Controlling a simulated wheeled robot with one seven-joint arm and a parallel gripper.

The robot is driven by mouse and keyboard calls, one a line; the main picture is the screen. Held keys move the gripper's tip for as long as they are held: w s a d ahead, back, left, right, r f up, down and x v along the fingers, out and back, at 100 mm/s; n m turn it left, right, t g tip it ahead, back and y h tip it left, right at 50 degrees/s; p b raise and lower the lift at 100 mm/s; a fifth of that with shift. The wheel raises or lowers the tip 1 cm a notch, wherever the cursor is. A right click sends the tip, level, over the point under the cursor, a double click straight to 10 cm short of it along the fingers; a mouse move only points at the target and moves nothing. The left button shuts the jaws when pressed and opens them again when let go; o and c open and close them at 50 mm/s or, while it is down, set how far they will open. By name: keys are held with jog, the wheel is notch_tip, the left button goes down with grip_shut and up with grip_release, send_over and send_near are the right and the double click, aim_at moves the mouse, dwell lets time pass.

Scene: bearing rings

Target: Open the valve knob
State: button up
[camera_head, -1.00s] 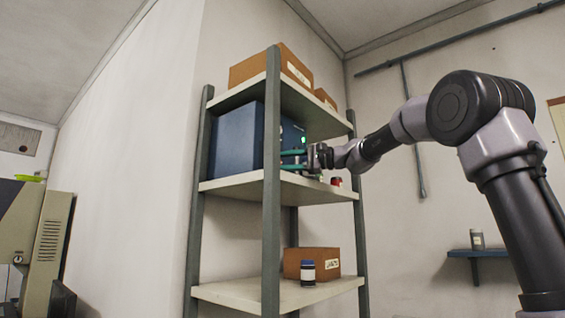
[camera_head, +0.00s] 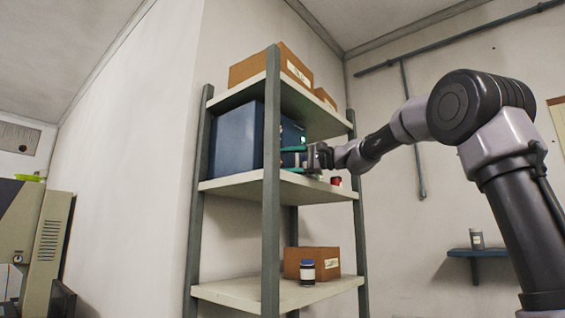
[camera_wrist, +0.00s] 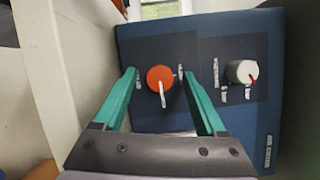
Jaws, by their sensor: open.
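A blue box (camera_head: 236,140) stands on the middle shelf of a rack. The wrist view shows its front panel (camera_wrist: 218,122) with two knobs. An orange round knob (camera_wrist: 160,76) with a white pointer lies between my fingers. A white knob with a red mark (camera_wrist: 241,72) is to its right. My gripper (camera_head: 291,160) is in front of the panel. In the wrist view my gripper (camera_wrist: 159,75) is open, with one green finger on each side of the orange knob and visible gaps between. I cannot tell how far the fingertips are from the panel.
The rack's front post (camera_head: 271,220) partly hides the box in the head view. The middle shelf (camera_head: 235,187) lies below my gripper, with a small red item (camera_head: 336,181) near its right end. Cardboard boxes (camera_head: 250,70) are on the top shelf.

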jog(key=v, duration=1)
jog(key=shift+d, duration=0.4)
jog(key=shift+s+f, duration=0.2)
jog(key=s+d+f+h, duration=0.5)
jog(key=s+f, duration=0.3)
jog(key=f, duration=0.3)
jog(key=s+d+f+n+t+h, duration=0.1)
jog(key=s+d+f+h, duration=0.4)
jog(key=s+f, duration=0.3)
jog(key=s+d+f+t+h, duration=0.1)
jog(key=s+d+f+h, duration=0.4)
jog(key=f, duration=1)
jog(key=s+d, duration=0.1)
jog(key=s, duration=0.2)
jog(key=shift+d, duration=0.2)
jog(key=shift+s, duration=0.1)
